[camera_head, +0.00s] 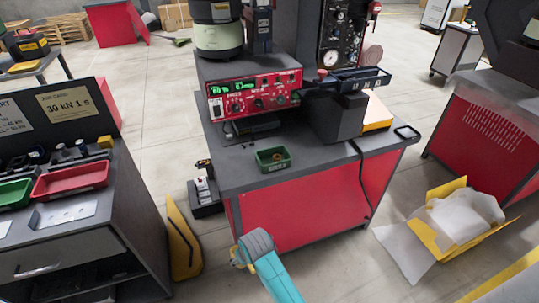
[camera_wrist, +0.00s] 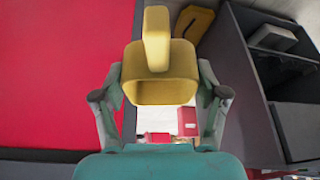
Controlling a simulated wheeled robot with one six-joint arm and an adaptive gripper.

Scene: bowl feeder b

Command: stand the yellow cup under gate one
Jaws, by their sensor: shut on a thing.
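The yellow cup (camera_wrist: 160,92) is between the fingers of my gripper (camera_wrist: 161,88) in the wrist view. The fingers press on its left and right sides, and a thick yellow upright part stands out above its rim. In the head view my gripper (camera_head: 240,256) is low in front of the red bench, with a little yellow showing at its left. A dark rail (camera_head: 352,82) with several pale labels projects from the machine on the bench. The labels are too small to read, so I cannot tell which marks gate one.
A green tray (camera_head: 273,160) sits on the grey bench top (camera_head: 228,160). A red control box (camera_head: 255,96) stands behind it. A yellow open box (camera_head: 440,215) with white wrapping lies at right. A yellow panel (camera_head: 183,243) stands at left. Floor is clear between.

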